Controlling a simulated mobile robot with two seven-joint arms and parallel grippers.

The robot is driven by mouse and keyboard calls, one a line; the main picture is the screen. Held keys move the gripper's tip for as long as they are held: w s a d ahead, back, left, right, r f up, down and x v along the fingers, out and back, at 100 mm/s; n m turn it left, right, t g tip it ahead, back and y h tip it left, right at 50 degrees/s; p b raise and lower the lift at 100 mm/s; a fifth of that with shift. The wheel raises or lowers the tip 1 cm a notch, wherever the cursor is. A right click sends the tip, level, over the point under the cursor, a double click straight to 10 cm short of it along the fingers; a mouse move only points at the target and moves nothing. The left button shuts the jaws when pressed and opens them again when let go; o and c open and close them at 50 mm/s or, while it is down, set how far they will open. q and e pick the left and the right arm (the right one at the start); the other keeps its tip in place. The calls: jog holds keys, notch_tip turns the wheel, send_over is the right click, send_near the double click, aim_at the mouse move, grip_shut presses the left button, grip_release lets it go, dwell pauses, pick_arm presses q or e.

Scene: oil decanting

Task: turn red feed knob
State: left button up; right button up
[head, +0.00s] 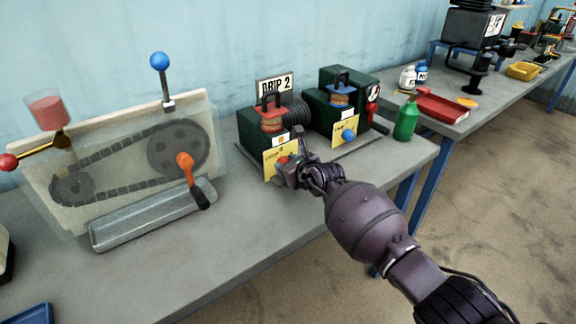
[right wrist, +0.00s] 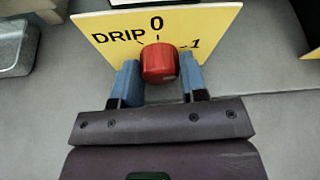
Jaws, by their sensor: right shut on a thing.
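The red feed knob (right wrist: 159,63) sits at the lower edge of a yellow plate (right wrist: 100,38) marked DRIP, 0 and -1. In the head view the red knob (head: 283,160) shows on the yellow plate at the front of the left green unit (head: 252,128), under the DRIP 2 sign (head: 276,84). My right gripper (right wrist: 160,78) is shut on the red knob, one blue-grey finger on each side. In the head view my right gripper (head: 294,174) hides part of the knob and plate. My left gripper is not in view.
A second green unit with a blue knob (head: 348,135) stands just right. A green bottle (head: 406,121) and a red tray (head: 442,107) are further right. A chain-drive panel with an orange crank (head: 186,165) and a metal trough (head: 150,215) stand left. The table front is clear.

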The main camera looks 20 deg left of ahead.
jog(key=m, duration=0.1)
jog(key=m+g+y, duration=0.1)
jog(key=m, duration=0.1)
jog(key=shift+w+d+f+g, duration=0.1)
jog(key=shift+w+g, duration=0.05)
jog(key=shift+g, duration=0.15)
jog(key=shift+m+y+b, duration=0.4)
jog(key=shift+m+g, duration=0.4)
jog(key=shift+m, duration=0.1)
jog(key=o, duration=0.9)
